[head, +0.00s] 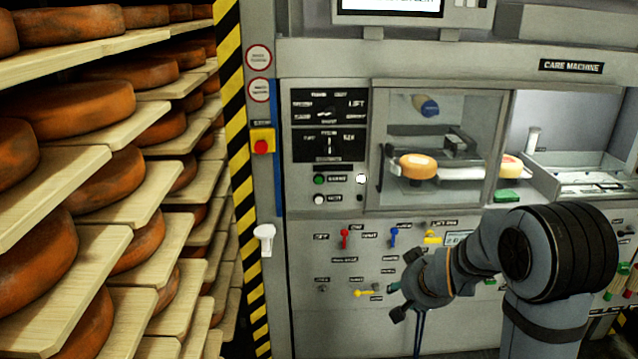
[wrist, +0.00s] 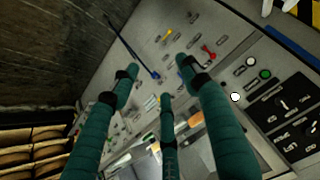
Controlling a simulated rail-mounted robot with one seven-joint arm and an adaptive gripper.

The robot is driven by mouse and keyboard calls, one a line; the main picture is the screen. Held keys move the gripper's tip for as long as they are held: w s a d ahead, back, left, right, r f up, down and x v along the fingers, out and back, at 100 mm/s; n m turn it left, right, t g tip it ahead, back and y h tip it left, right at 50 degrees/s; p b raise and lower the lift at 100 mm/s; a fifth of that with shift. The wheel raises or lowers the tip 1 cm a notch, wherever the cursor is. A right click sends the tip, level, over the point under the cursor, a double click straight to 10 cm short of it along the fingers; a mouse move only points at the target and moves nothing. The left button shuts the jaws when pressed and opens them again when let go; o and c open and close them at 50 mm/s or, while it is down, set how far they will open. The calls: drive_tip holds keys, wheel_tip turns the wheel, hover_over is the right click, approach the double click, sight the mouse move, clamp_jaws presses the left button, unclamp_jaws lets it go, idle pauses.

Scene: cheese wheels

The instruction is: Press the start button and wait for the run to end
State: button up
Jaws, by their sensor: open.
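The care machine (head: 440,58) has a dark dial panel (head: 329,125) with a green button (head: 319,180) and a white button (head: 319,199) below it. Their labels are too small to read surely. A white lamp (head: 362,179) glows to their right. The wrist view shows the green button (wrist: 264,74), white button (wrist: 251,61) and lamp (wrist: 235,97) right of my fingers. My gripper (head: 400,286) is open and empty, below and right of the buttons, apart from them. An orange cheese wheel (head: 418,166) sits behind the machine's window.
Wooden shelves (head: 70,270) of cheese wheels fill the left. A red emergency button (head: 261,146) on a yellow box and a white handle (head: 264,240) are beside the striped post (head: 240,190). Red (head: 344,238), blue (head: 393,236) and yellow (head: 433,238) levers stick out near my gripper.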

drive_tip(key=shift+c, duration=1.1)
clamp_jaws()
idle(0.6)
